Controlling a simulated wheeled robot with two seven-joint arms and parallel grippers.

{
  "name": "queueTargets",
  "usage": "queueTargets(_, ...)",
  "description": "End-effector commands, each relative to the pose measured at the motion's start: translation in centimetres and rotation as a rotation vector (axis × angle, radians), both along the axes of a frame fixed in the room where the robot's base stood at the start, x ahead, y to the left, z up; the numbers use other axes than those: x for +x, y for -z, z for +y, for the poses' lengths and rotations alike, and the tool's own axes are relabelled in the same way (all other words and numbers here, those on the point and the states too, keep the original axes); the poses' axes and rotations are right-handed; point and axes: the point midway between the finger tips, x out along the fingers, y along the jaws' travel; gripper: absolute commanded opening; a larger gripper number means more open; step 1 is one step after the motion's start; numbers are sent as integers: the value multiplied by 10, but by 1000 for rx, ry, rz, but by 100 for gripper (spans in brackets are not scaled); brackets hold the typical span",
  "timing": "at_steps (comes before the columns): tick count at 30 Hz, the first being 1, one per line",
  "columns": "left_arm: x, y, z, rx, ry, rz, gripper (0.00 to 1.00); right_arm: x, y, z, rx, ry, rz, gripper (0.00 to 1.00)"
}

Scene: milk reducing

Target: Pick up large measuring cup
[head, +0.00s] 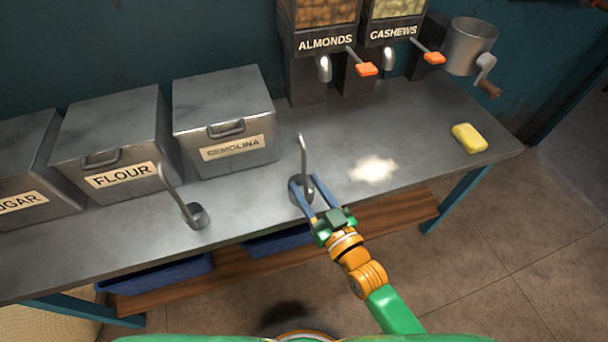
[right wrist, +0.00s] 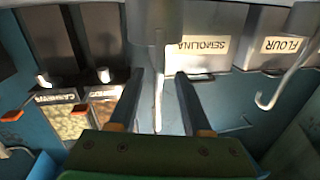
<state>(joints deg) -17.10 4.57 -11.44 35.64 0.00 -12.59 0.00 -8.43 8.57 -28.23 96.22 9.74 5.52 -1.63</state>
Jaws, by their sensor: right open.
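Two metal measuring cups with long upright handles stand on the steel counter. One cup (head: 303,158) is near the counter's middle; the other cup (head: 197,216) is to its left, by the front edge. I cannot tell for sure which is larger. My right gripper (head: 304,184) is open at the middle cup, its blue fingers on either side of it. In the right wrist view, this cup (right wrist: 155,22) is at the top, and its handle runs down between the open fingertips (right wrist: 159,75). Whether the fingers touch it is unclear. My left gripper is out of view.
Lidded metal bins, including flour (head: 112,150) and semolina (head: 225,110), line the back left of the counter (head: 400,130). Almond and cashew dispensers (head: 325,45) and a hand grinder (head: 468,45) stand behind. A yellow sponge (head: 469,138) lies at right. Open counter lies between.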

Motion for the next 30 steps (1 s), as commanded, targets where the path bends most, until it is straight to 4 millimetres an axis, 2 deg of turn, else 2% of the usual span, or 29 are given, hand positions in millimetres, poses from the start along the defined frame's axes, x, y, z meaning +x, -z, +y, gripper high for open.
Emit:
queueTargets(3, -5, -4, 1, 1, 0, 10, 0, 23, -8, 9, 0, 1, -2, 48)
queueTargets(6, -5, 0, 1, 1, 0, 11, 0, 38, -6, 17, 0, 1, -1, 48)
queueTargets(14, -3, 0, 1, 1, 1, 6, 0, 43, -5, 20, -2, 1, 2, 48)
queueTargets(19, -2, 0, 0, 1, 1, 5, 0, 43, -5, 20, -2, 2, 2, 5)
queueTargets(20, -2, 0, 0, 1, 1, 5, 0, 43, -5, 20, -3, 2, 3, 0)
queueTargets(30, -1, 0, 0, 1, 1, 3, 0, 43, -5, 20, -3, 2, 3, 0)
